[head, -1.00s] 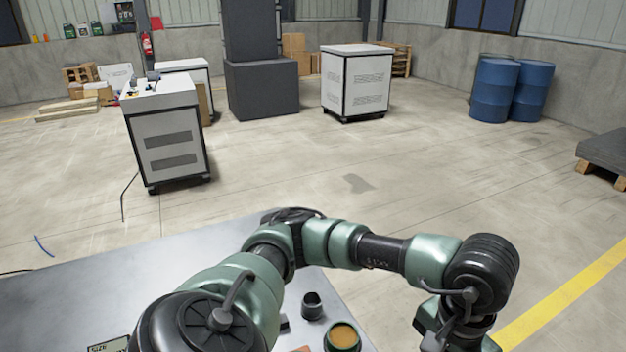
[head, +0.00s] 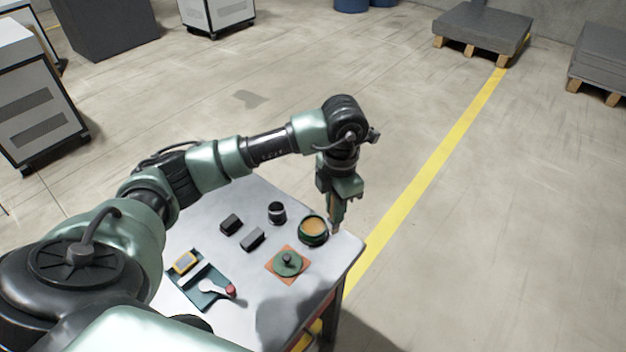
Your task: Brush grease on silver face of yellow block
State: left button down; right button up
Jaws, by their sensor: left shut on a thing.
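My left gripper (head: 337,208) points down at the table's far right corner, shut on a thin brownish thing that looks like a brush (head: 334,213). Its lower end is close to the right rim of the round green bowl of orange-brown grease (head: 314,227); I cannot tell whether it touches. A small yellow block (head: 185,262) with a greyish face lies at the upper left of a teal tray (head: 207,299). The gripper is well to the right of the block. My right gripper is not in view.
The grey table (head: 213,253) also holds a dark cup (head: 277,212), two dark blocks (head: 231,224) (head: 253,239), and an orange square (head: 272,265) with a green knobbed lid (head: 288,262). A white, red-ended tool (head: 213,287) lies on the tray.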

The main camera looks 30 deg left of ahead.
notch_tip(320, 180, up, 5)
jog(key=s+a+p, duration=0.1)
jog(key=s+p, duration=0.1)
jog(key=p, duration=0.2)
pick_arm(q)
jog(key=w+a+f+n+b, duration=0.1)
jog(key=a+f+n, duration=0.1)
jog(key=n, duration=0.5)
jog(key=w+a+f+n+b, duration=0.1)
jog(key=a+f+n, duration=0.2)
jog(key=n, duration=0.5)
jog(key=w+a+f+n+b, duration=0.1)
jog(key=a+f+n+b, duration=0.1)
jog(key=n, duration=0.6)
jog(key=shift+w+a+f, duration=0.3)
jog(key=shift+a+f, duration=0.25)
jog(key=shift+a, duration=0.15)
jog(key=shift+f, duration=0.2)
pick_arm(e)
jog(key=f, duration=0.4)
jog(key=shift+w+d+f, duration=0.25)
pick_arm(q)
jog(key=shift+f+b, duration=0.45)
jog(key=shift+f, duration=0.1)
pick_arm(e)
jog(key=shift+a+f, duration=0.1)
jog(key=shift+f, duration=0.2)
